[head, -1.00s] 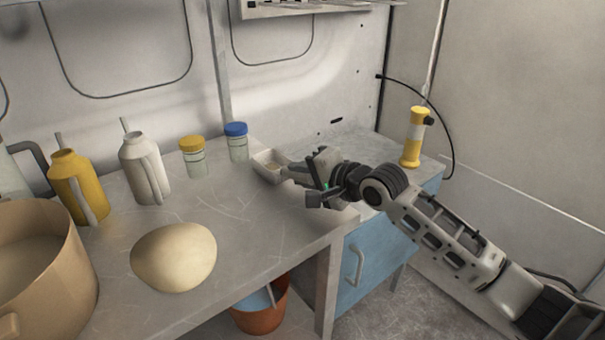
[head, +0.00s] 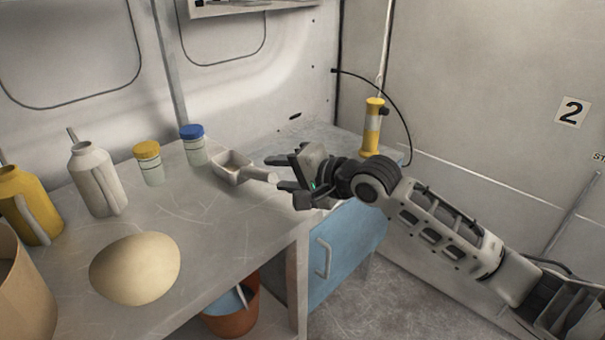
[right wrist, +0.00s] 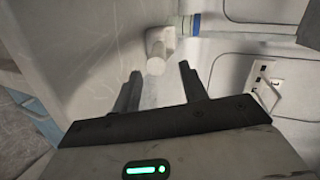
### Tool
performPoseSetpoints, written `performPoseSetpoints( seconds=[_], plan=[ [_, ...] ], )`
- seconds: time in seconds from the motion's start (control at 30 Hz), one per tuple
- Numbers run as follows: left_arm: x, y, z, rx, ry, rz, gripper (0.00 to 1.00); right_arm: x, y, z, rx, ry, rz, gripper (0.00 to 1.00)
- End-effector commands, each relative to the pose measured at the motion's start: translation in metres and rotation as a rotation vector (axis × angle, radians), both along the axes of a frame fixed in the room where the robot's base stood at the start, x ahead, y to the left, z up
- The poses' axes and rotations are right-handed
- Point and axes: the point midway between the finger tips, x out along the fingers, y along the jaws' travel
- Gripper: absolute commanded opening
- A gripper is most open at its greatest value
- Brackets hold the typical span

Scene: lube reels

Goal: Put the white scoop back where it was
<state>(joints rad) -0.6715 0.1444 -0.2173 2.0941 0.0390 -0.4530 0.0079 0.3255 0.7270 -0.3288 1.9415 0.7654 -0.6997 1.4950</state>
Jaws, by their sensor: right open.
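The white scoop (head: 233,164) rests on the grey workbench (head: 215,225), near its right end, with its handle (head: 261,175) pointing right toward my right gripper. My right gripper (head: 279,173) is open and empty just off the handle's end. In the right wrist view, the scoop (right wrist: 160,42) lies ahead, and its handle end shows between the two open fingers (right wrist: 160,90) but beyond their tips. The fingers look apart from the handle. My left gripper is out of view.
A blue-capped jar (head: 195,150) and a yellow-capped jar (head: 149,165) stand left of the scoop. A white jug (head: 97,180), a yellow jug (head: 28,205) and a rounded cream object (head: 135,268) are farther left. A yellow cylinder (head: 372,130) stands at the back right.

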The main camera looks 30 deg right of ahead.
Motion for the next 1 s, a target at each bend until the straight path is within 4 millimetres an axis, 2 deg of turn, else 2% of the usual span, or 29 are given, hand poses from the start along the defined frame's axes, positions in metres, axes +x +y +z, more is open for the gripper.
performPoseSetpoints(
  seconds=[0.03, 0.13, 0.33, 1.0],
  plan=[
    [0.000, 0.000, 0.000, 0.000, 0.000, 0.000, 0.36, -0.011, -0.005, 0.002, -0.003, 0.002, 0.000, 0.43],
    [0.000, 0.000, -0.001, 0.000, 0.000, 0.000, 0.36, -0.027, -0.013, 0.009, -0.003, 0.001, 0.000, 0.43],
    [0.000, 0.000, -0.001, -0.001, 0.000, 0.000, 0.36, -0.047, -0.024, 0.018, 0.000, 0.001, 0.000, 0.43],
    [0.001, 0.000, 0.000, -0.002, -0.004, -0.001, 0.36, -0.051, -0.025, 0.021, 0.002, 0.000, 0.001, 0.43]
  ],
)
